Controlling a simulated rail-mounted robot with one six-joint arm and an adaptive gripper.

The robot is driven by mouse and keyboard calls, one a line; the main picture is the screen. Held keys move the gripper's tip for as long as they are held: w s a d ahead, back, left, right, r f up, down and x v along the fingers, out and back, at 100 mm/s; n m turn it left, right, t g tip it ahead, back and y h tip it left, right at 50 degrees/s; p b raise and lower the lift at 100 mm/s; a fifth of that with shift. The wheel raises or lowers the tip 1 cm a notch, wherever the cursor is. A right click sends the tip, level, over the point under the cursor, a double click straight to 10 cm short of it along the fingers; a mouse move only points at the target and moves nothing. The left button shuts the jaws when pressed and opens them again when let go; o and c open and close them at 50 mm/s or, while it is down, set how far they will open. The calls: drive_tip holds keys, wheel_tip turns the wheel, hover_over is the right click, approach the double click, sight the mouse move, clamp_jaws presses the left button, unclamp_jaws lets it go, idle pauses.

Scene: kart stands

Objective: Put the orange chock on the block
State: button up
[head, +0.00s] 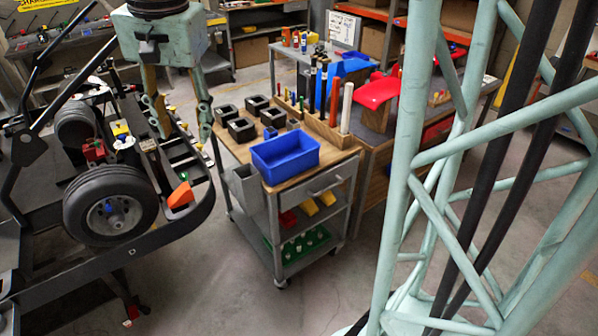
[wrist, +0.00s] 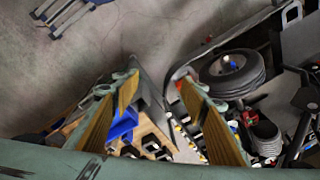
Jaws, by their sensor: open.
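The orange chock (head: 181,196) is a small wedge near the front right corner of the black kart frame. My gripper (head: 183,124) hangs above the right side of the kart, open, its fingers apart and empty. It is higher in the picture than the chock. In the wrist view my gripper (wrist: 157,88) also shows open, with nothing between the fingertips. I cannot tell which thing is the block; wooden blocks with upright rods (head: 330,131) and several black hollow blocks (head: 241,129) stand on the cart.
The kart's wheel (head: 111,205) is left of the chock. A grey cart with a blue bin (head: 285,156) stands right of my gripper. A bench with a red part (head: 377,91) is behind it. The floor in front of the cart is clear.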

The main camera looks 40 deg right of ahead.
drive_tip(key=s+r+n+t, duration=0.1)
drive_tip(key=s+n, duration=0.8)
drive_tip(key=s, duration=2)
wheel_tip(320, 180, up, 2)
drive_tip(key=shift+s+r+t, duration=0.1)
drive_tip(key=shift+s+t, duration=0.2)
drive_tip(key=shift+t, duration=0.1)
drive_tip(key=shift+w+r, duration=0.1)
drive_tip(key=shift+w, duration=0.05)
